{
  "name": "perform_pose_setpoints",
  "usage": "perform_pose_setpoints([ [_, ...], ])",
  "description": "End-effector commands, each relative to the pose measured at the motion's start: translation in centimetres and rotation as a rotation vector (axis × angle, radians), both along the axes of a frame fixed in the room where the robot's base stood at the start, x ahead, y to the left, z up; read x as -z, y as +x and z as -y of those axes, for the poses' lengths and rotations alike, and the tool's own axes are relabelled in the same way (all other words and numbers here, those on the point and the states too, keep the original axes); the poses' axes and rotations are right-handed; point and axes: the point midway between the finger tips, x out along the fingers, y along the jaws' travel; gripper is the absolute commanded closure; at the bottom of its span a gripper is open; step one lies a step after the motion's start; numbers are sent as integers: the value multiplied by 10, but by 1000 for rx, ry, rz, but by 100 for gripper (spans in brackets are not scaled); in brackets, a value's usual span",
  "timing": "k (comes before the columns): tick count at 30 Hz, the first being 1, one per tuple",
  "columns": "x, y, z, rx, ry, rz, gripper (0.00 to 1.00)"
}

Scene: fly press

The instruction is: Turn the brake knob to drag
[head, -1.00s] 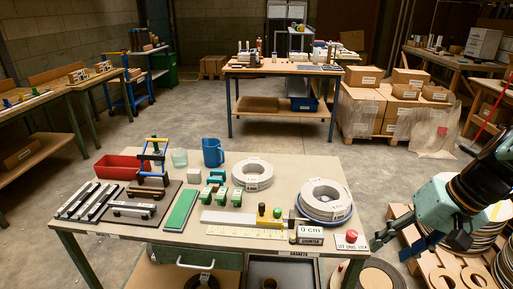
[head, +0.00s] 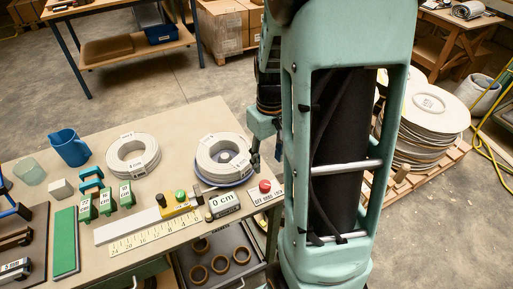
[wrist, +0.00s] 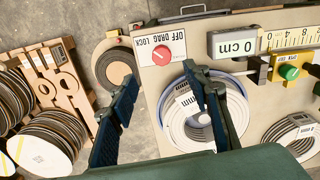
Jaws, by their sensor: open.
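The brake knob (head: 265,186) is a small red knob on a white plate at the right edge of the bench. It also shows in the wrist view (wrist: 161,56), where the plate reads OFF, DRAG and LOCK. I cannot tell clearly which word the knob points to. My gripper (wrist: 160,82) is open and empty, with its two dark fingers apart above the bench edge and the knob between and beyond the tips. In the head view my gripper (head: 256,150) hangs just behind the knob plate, partly hidden by my arm, apart from the knob.
A coil of white strip on a blue plate (wrist: 231,86) lies close under one finger. A yellow ruler (head: 155,232) lies in front. Stacked discs (head: 428,125) stand off the bench.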

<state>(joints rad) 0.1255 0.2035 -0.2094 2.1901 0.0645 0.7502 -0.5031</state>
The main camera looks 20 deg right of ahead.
Motion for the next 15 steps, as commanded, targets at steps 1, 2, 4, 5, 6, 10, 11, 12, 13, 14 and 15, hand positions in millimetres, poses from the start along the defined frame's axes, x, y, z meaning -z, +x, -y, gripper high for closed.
perform_pose_setpoints([
  [1,2,1,-3,-10,0,-3,56],
  [2,3,1,-4,-15,-1,-5,56],
  [4,7,2,-6,-21,0,-6,56],
  [5,10,2,-6,-22,-1,-7,56],
  [6,13,2,-6,-23,-1,-6,56],
  [10,33,1,-7,-22,1,-9,56],
  [11,39,1,-7,-22,1,-9,56],
  [12,47,1,-7,-21,1,-10,56],
  [13,53,1,-7,-21,1,-9,56],
  [14,59,0,-7,-21,1,-10,56],
  [15,66,1,-7,-22,1,-9,56],
])
